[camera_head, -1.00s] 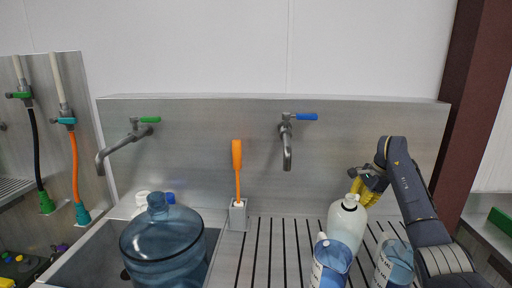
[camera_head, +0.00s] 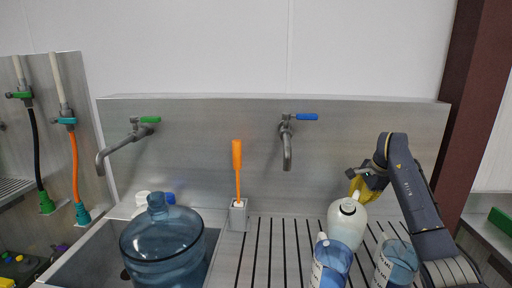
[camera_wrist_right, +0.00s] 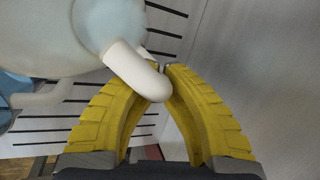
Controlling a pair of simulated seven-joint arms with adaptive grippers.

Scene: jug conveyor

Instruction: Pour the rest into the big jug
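The big jug (camera_head: 165,245) is a large translucent blue bottle standing upright in the sink at the left of the head view. A whitish jug (camera_head: 345,222) is at the right over the slatted counter, tilted with its mouth towards the camera. My right gripper (camera_head: 360,188) has yellow fingers behind this jug. In the right wrist view the fingers (camera_wrist_right: 160,72) close around the jug's white handle (camera_wrist_right: 138,72), with their tips together. The jug's body fills the upper left of that view. How much liquid it holds cannot be told. My left gripper is not in view.
Two labelled blue-and-white bottles (camera_head: 331,266) and (camera_head: 396,264) stand at the front right. An orange-handled tool (camera_head: 237,170) stands in a grey holder between sink and slats. Two taps (camera_head: 130,140) and (camera_head: 287,145) project from the back wall. The middle slats are clear.

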